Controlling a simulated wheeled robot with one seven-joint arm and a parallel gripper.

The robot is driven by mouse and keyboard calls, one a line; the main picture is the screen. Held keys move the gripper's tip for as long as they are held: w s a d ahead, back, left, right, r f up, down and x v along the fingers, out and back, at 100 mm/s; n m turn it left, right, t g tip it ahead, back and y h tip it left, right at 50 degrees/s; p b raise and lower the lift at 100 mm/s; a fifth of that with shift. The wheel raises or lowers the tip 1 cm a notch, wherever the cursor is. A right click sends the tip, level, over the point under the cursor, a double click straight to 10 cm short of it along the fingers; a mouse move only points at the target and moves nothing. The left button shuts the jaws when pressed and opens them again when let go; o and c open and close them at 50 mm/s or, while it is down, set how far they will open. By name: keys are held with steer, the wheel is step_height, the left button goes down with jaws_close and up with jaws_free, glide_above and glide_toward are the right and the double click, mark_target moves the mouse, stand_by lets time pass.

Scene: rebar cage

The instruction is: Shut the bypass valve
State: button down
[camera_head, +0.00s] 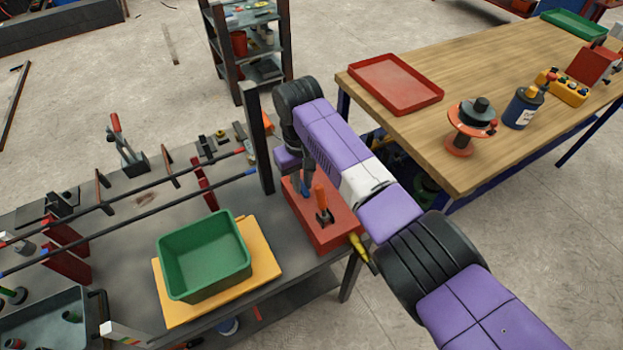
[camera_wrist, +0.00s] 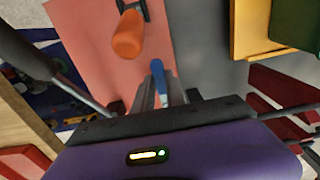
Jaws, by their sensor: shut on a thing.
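A red block (camera_head: 322,238) at the right end of the grey bench carries two handles; it also shows in the wrist view (camera_wrist: 88,38). One handle is blue (camera_wrist: 158,78), the other orange (camera_head: 320,196). The orange one also shows in the wrist view (camera_wrist: 128,36), beside the blue one. I cannot read which is the bypass valve. My gripper (camera_head: 304,188) points down over the block. In the wrist view, my gripper (camera_wrist: 166,88) is shut on the blue handle, whose lower part and base are partly hidden by the fingers.
A green bin (camera_head: 205,258) stands on a yellow board (camera_head: 262,262) left of the block. A dark upright post (camera_head: 259,140) rises close behind my gripper. Long rods (camera_head: 130,205) run along the bench. A wooden table (camera_head: 480,150) with a red tray (camera_head: 396,84) stands at right.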

mark_target(302, 188)
steer(key=c, duration=1.4)
jaws_free()
steer(key=shift+o, duration=0.2)
steer(key=shift+r, duration=0.1)
step_height(302, 188, up, 8)
steer(key=b, duration=0.1)
steer(key=shift+a, duration=0.1)
